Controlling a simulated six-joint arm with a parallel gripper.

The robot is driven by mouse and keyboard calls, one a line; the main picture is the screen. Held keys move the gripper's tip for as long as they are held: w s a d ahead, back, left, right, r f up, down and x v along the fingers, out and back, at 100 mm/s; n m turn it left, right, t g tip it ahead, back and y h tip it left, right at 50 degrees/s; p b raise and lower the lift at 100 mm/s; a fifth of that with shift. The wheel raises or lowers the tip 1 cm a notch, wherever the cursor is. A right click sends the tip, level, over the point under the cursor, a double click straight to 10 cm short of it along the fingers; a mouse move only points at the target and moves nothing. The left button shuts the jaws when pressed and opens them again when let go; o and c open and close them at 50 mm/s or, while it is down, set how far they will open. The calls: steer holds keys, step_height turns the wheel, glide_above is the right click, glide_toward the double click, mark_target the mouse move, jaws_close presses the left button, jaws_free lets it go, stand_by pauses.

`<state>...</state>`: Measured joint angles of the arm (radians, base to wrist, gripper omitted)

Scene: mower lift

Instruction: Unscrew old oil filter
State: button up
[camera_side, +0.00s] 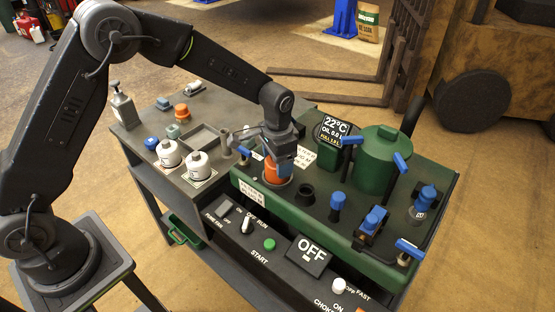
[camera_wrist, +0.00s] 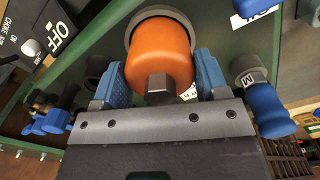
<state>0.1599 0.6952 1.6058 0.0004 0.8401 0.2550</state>
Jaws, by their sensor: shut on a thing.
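The old oil filter is an orange cylinder (camera_side: 275,173) in a round grey seat on the green machine. In the wrist view the orange filter (camera_wrist: 160,52) stands in its grey ring, with a grey nut-like end facing me. My gripper (camera_side: 280,160) is over the filter from above. In the wrist view the blue jaws of my gripper (camera_wrist: 160,82) are on either side of the filter and shut on it. The filter's lower end is hidden in the seat. Two white filters (camera_side: 168,153) (camera_side: 197,165) stand on square pads on the grey bench at left.
A green tank (camera_side: 380,160), blue-handled valves (camera_side: 337,203) and a display reading 22°C (camera_side: 336,127) stand close at right. The front panel shows an OFF sign (camera_side: 308,254). A soap bottle (camera_side: 122,105), small caps and a shallow tray (camera_side: 203,139) are on the bench.

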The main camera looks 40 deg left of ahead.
steer(key=n, duration=0.6)
steer(key=shift+n, duration=0.3)
steer(key=n, duration=0.4)
steer(key=shift+n, duration=1)
